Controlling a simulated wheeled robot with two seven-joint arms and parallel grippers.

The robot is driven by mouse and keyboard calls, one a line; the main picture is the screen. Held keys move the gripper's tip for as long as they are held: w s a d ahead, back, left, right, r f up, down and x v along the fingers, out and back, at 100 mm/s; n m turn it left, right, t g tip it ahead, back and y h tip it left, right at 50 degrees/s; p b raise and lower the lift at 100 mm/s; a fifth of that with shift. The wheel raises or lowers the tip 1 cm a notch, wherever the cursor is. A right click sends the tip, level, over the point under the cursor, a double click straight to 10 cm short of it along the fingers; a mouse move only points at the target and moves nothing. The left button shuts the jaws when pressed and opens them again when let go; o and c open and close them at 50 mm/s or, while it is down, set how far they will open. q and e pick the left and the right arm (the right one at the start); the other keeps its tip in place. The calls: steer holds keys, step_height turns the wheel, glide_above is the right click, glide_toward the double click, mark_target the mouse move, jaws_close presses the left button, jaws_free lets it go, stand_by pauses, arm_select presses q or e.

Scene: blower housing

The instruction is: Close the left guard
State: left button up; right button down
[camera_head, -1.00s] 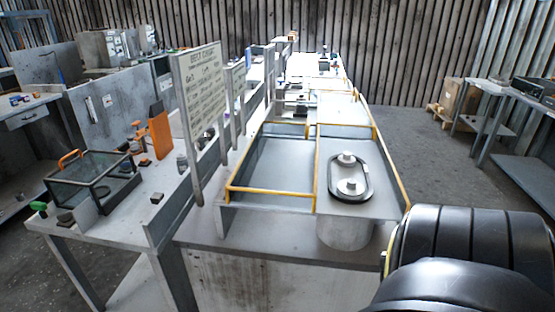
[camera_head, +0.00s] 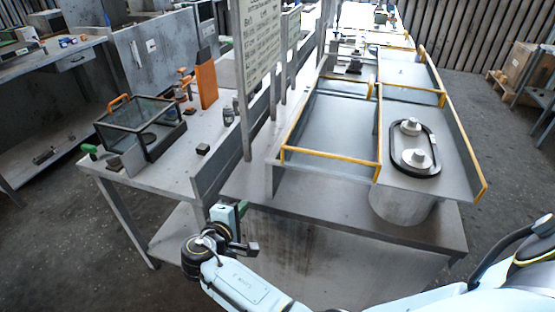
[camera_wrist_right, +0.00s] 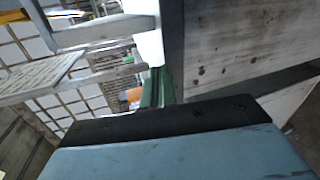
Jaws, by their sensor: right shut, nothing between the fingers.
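A clear-walled box with a dark frame (camera_head: 160,141) and an orange handle (camera_head: 118,99) stands on the left bench in the head view. It looks like a guard, but I cannot tell for sure whether it is the left guard or how far it is open. A green-handled part (camera_head: 90,149) sits at its near left corner. My right gripper (camera_head: 243,208) is shut and empty, in front of the benches and to the right of and below the box. Its green fingertips show in the right wrist view (camera_wrist_right: 158,88); the box cannot be made out there. My left gripper is not in view.
A grey station with yellow rails (camera_head: 330,159) carries a dark oval plate with two pale round parts (camera_head: 415,150). A tall sign board (camera_head: 262,45) stands between it and the left bench. An orange upright block (camera_head: 206,84) stands behind the box. Open floor lies at lower left.

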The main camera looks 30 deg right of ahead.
step_height(320, 180, up, 15)
steer(key=m+g+h, duration=0.1)
steer(key=m+h, duration=0.3)
steer(key=h, duration=0.1)
steer(key=shift+y, duration=0.3)
steer(key=d, duration=0.3)
steer(key=w+d+p, duration=0.1)
steer(key=d, duration=0.3)
steer(key=w+d+p, duration=0.1)
steer(key=d, duration=0.3)
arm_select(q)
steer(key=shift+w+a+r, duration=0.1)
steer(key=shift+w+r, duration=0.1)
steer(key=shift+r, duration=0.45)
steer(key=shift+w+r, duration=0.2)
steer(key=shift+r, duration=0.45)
arm_select(e)
steer(key=shift+s+d+f, duration=0.15)
steer(key=shift+s+d, duration=0.15)
steer(key=shift+s, duration=0.05)
arm_select(q)
steer(key=shift+p, duration=0.3)
arm_select(e)
steer(key=shift+s, duration=0.1)
